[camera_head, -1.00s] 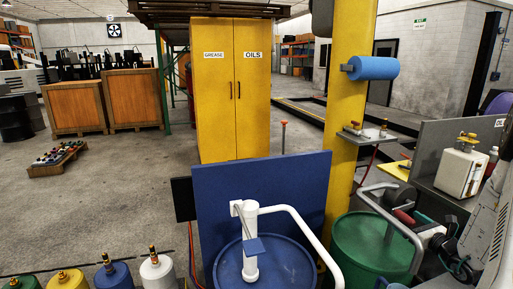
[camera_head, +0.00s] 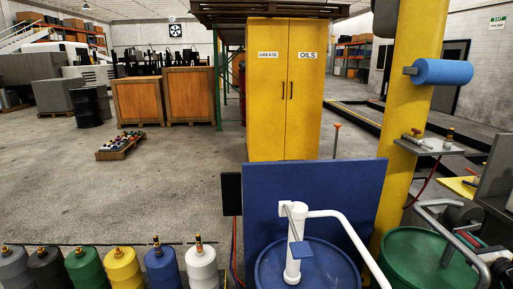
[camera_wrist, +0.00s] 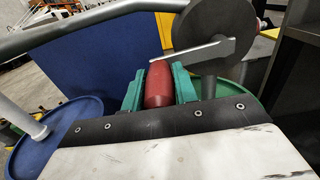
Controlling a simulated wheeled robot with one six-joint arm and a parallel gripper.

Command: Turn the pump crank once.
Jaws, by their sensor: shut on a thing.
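The pump crank shows in the wrist view as a dark round disc (camera_wrist: 228,35) with a flat metal arm (camera_wrist: 195,51) and a red handle (camera_wrist: 158,88). My gripper (camera_wrist: 158,72) has its green fingers on both sides of the red handle and is shut on it. The crank stands above the green drum (camera_head: 408,262), at the lower right of the head view. There the red handle (camera_head: 467,239) shows small, and my gripper is partly cut off by the picture's edge.
A grey bent pipe (camera_wrist: 105,27) crosses the wrist view above my gripper. A white pump (camera_head: 293,250) stands on a blue drum (camera_head: 318,268) to the left, before a blue panel (camera_head: 270,195). A yellow post (camera_head: 405,130) rises behind. Several coloured bottles (camera_head: 122,268) line the lower left.

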